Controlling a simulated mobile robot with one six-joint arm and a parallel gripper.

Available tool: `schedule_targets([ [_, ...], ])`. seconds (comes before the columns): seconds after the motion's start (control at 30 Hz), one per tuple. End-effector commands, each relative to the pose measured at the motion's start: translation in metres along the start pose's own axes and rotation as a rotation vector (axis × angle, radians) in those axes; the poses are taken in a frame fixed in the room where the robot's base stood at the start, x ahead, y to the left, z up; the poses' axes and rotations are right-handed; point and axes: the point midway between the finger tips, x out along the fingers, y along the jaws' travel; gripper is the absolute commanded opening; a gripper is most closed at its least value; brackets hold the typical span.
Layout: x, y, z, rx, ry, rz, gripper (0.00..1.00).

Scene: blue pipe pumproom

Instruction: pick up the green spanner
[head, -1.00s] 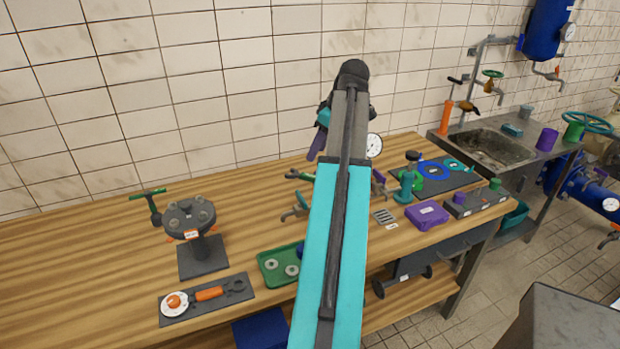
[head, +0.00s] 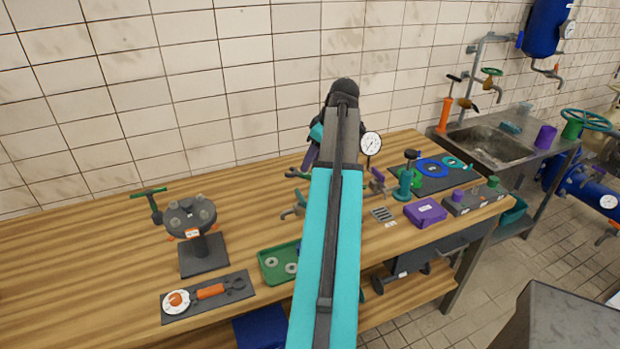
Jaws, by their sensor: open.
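My arm reaches up the middle of the head view and hides part of the bench. I cannot make out the tool's full shape.
A teal-grey fitting (head: 294,206) lies nearer the front. A green tray (head: 279,263) with washers, a flange stand (head: 192,222) and a dark mat (head: 232,292) with an orange-handled tool stand left. A gauge (head: 371,145) and purple box (head: 426,212) are right. The back left is clear.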

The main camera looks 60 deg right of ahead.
Motion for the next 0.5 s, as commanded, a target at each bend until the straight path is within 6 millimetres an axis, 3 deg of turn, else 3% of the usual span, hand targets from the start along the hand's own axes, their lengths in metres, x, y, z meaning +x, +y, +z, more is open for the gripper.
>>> schedule_targets([
  [0.5,0.033,-0.001,-0.002,-0.002,-0.001,-0.002,0.41],
])
